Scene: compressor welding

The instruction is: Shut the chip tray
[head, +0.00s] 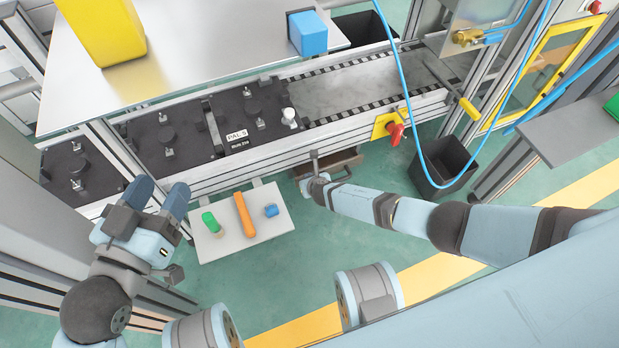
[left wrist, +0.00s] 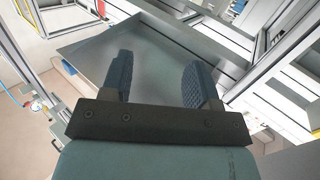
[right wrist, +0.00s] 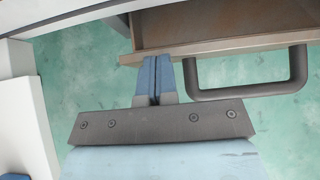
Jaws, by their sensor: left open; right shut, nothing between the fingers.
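The chip tray (head: 345,160) is a brown, shallow drawer that sticks out from under the conveyor in the head view. In the right wrist view the tray (right wrist: 225,60) shows part of its inside, its front wall and a dark bar handle (right wrist: 250,95). My right gripper (right wrist: 157,62) is shut and empty, with its fingertips at the front wall, left of the handle; I cannot tell whether they touch. It also shows in the head view (head: 317,178), at the tray's front. My left gripper (head: 160,190) is open and empty, away from the tray.
A small white shelf (head: 225,243) with green, orange and blue items stands left of the tray. A black bin (head: 445,165) stands on the right. The conveyor (head: 365,85) runs above the tray, with a red knob (head: 396,134) on its side. The floor before the tray is clear.

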